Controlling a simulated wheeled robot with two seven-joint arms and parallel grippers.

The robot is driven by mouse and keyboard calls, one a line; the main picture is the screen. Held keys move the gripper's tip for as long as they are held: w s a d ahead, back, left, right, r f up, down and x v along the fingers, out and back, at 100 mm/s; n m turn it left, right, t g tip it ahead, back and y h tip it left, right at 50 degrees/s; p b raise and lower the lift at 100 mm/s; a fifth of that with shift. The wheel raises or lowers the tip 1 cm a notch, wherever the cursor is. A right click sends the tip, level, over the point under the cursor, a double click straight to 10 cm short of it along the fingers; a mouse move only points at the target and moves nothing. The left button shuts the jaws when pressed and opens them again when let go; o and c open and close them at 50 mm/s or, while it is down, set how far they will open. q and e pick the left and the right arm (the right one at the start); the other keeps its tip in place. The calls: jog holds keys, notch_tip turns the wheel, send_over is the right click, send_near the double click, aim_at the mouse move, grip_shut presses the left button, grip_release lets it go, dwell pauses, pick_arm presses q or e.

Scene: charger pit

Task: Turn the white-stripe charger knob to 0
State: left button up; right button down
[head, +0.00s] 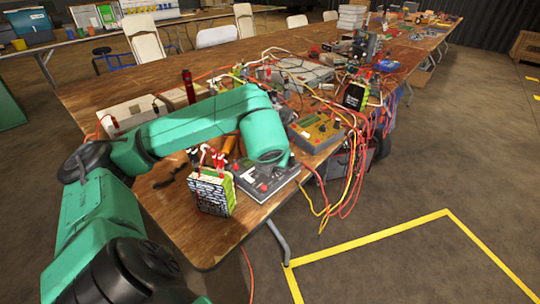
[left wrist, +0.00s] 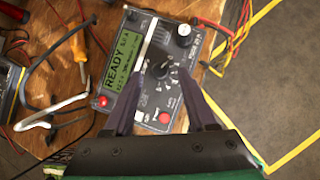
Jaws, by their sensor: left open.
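The grey charger (left wrist: 158,112) has a white stripe (left wrist: 147,42), a lit green screen reading READY (left wrist: 117,69), red buttons and a black knob (left wrist: 158,68) with a dial scale. In the left wrist view my open left gripper (left wrist: 164,66) is over it, one finger on each side of the knob. I cannot tell whether the fingers touch the knob, and its exact setting is unclear. In the head view the charger (head: 278,187) lies at the table's near edge, partly covered by my left arm, which hides the fingers. My right gripper is not in view.
A battery pack (head: 211,193) stands left of the charger on the wooden table. A yellowish charger (head: 316,131) sits behind to the right. Cables hang over the right table edge; an orange screwdriver (left wrist: 78,48) lies close by. More equipment and cables crowd farther back.

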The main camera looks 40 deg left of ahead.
pick_arm(q)
jog(key=v, duration=0.4)
jog(key=shift+s+d+r+p, duration=0.1)
jog(key=shift+r+p, duration=0.25)
jog(key=p+v, duration=0.2)
jog(key=v, duration=0.6)
jog(key=shift+s+p, duration=0.15)
jog(key=shift+p, duration=0.2)
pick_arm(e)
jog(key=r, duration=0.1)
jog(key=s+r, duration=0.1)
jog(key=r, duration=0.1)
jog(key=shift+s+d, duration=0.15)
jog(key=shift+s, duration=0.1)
pick_arm(q)
jog(key=shift+f, duration=0.15)
